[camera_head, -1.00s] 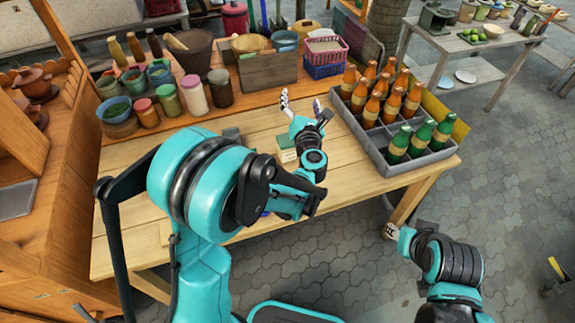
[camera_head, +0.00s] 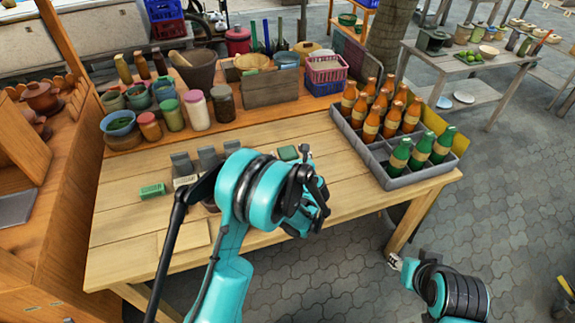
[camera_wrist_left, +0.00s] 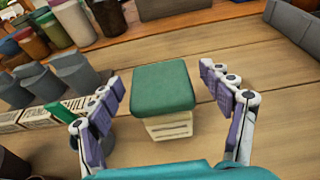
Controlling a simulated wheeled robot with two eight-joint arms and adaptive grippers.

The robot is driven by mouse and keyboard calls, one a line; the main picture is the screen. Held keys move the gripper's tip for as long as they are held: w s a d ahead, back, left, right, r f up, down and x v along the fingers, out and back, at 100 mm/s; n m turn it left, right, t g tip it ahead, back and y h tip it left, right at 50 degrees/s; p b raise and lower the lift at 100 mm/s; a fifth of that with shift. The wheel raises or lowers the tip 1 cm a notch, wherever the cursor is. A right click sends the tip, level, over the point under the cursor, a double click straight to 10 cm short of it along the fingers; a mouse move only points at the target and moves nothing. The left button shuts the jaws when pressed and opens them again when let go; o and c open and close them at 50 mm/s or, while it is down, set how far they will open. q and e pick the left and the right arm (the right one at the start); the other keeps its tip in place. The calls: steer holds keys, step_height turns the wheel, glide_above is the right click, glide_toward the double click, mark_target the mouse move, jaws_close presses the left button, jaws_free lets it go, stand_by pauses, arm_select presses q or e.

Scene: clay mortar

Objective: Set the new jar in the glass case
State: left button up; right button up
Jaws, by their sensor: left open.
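A small block-shaped jar with a square green top (camera_wrist_left: 163,86) and a pale labelled side stands on the wooden table. Its green top also shows in the head view (camera_head: 287,153), near the table's middle. My left gripper (camera_wrist_left: 162,76) is open, with its fingers apart on either side of this jar and not visibly touching it. In the head view my own arm hides most of that gripper. My right gripper (camera_head: 394,262) is low at the lower right, beyond the table's front edge; its fingers are too small to read. I cannot make out a glass case.
Grey angled holders (camera_head: 182,164) with labels stand left of my left arm, and another green piece (camera_head: 153,190) lies farther left. A grey crate (camera_head: 405,182) of orange and green bottles stands at the right. Jars and a wooden box (camera_head: 268,90) line the back.

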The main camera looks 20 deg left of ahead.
arm_select(q)
steer(key=shift+w, duration=0.1)
steer(key=shift+c, duration=1)
steer(key=shift+r, duration=0.1)
steer(key=c, duration=1.4)
